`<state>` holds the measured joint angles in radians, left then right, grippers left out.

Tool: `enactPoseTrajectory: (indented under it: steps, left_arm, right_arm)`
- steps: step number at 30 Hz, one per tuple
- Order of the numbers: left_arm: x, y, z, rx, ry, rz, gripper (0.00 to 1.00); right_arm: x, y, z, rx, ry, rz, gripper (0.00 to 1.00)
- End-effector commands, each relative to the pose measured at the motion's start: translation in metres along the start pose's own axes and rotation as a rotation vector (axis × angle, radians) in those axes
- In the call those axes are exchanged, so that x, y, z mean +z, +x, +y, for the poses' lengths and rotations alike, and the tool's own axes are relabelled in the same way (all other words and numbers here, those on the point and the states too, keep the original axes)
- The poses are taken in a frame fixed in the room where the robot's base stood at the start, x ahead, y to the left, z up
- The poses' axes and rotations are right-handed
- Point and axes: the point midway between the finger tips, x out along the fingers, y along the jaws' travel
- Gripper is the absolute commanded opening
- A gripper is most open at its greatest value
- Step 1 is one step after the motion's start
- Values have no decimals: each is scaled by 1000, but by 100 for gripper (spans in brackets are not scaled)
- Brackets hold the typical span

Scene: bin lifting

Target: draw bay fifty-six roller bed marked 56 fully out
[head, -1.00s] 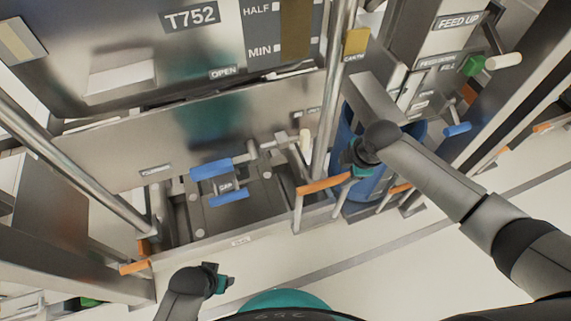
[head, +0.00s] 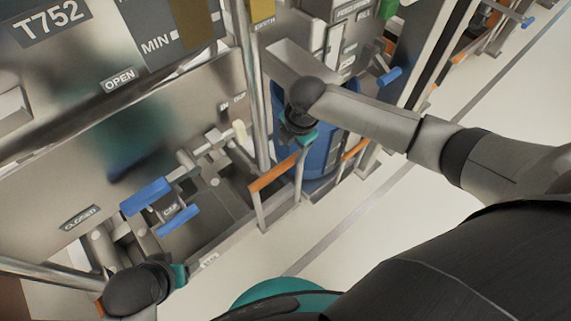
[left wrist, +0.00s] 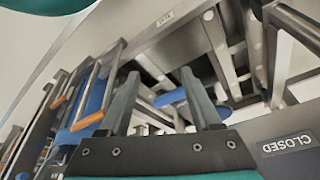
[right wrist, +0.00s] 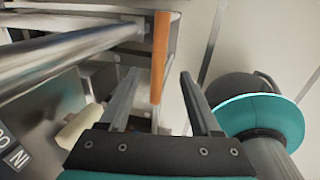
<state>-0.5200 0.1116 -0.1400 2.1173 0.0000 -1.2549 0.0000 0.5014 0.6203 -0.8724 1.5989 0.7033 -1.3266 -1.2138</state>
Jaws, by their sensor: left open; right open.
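No marking 56 is legible in any view. An orange-topped rail (head: 275,175) on metal posts stands in front of the tank bay and may belong to the roller bed. My right gripper (head: 303,140) is open just above the rail's right end in the head view. In the right wrist view the orange bar (right wrist: 160,57) appears between and beyond the open fingers (right wrist: 157,95), with nothing gripped. My left gripper (head: 182,276) is open and empty, low in front of the bay. The left wrist view shows its fingers (left wrist: 160,95) facing the bay's underside.
A blue-handled coupling (head: 148,197) sits in the recess under the T752 tank (head: 110,125). A blue drum (head: 322,155) stands behind my right gripper. Another orange rail (head: 355,149) is to the right. Open pale floor (head: 375,225) lies right of the bay.

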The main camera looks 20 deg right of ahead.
Motion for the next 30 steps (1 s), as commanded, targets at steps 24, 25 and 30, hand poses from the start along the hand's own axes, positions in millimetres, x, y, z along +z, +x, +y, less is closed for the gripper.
enactPoseTrajectory:
  steps: [24, 25, 30]
  left_arm:
    - [-39, -47, 13, 32, 14, 234, 65]
    - [-42, -46, 15, 36, 15, 250, 65]
    - [-53, -39, 25, 63, 20, 343, 65]
  right_arm:
    - [0, 64, 0, 1, 0, 0, 64]
    - [0, 66, 0, 2, -1, 0, 64]
    - [0, 74, 0, 1, 0, 0, 64]
